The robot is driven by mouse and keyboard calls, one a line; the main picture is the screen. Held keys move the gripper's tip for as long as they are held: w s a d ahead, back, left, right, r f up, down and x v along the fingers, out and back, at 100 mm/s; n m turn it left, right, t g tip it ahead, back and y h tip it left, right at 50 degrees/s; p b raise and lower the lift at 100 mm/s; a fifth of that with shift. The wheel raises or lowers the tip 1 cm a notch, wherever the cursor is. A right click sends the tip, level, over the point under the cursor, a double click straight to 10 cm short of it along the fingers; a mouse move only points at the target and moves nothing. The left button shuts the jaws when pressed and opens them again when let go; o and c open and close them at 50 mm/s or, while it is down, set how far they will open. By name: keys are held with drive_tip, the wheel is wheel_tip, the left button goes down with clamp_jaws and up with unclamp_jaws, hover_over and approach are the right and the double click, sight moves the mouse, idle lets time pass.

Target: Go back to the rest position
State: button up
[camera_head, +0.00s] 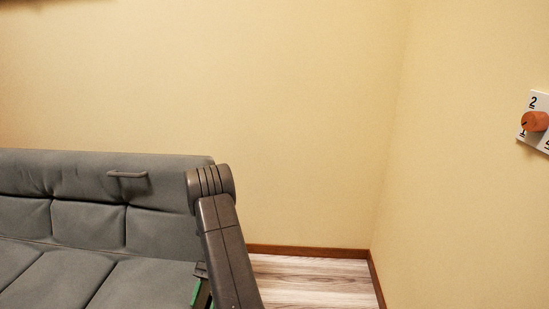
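My gripper is not in the head view, so I cannot see its pose or whether it holds anything. No part that I can surely call my arm shows. On the right wall, at the picture's right edge, is a white plate with black numbers (540,103) and a round orange knob (534,121). The numbers 1 and 2 are readable, and the plate is cut off by the edge.
A grey cushioned sofa (88,222) fills the lower left, with a dark grey armrest (228,250) at its right end. Bare wood floor (310,282) shows between the armrest and the right wall (465,200). A brown skirting board (305,251) runs along the back wall (300,120).

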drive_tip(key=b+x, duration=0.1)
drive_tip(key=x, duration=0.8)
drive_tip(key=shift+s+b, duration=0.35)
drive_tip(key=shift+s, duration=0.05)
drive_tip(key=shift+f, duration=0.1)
